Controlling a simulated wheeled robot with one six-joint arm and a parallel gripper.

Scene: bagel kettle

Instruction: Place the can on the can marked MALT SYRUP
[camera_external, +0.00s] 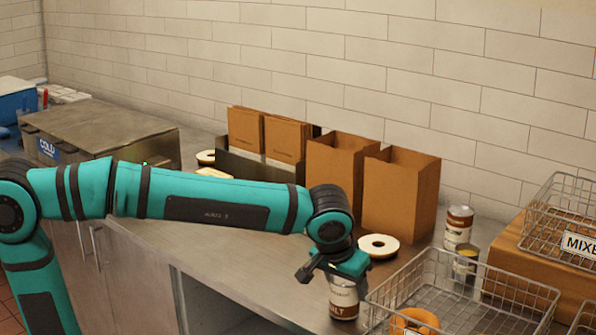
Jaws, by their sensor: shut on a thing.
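My gripper (330,268) is low over the counter, right of centre, with its dark fingers closed. A can with a pale label and a brown band (343,303) shows directly below it, upright, with the letters "ALT" readable. The gripper hides the top of this can. I cannot tell whether the gripper grasps this can or another one hidden behind the fingers. A brown and white can (458,228) stands at the back right by the wall. An open can with yellow contents (466,266) stands in front of it.
Another basket (562,215) sits on a brown box at right. The counter (235,245) is clear left of my gripper.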

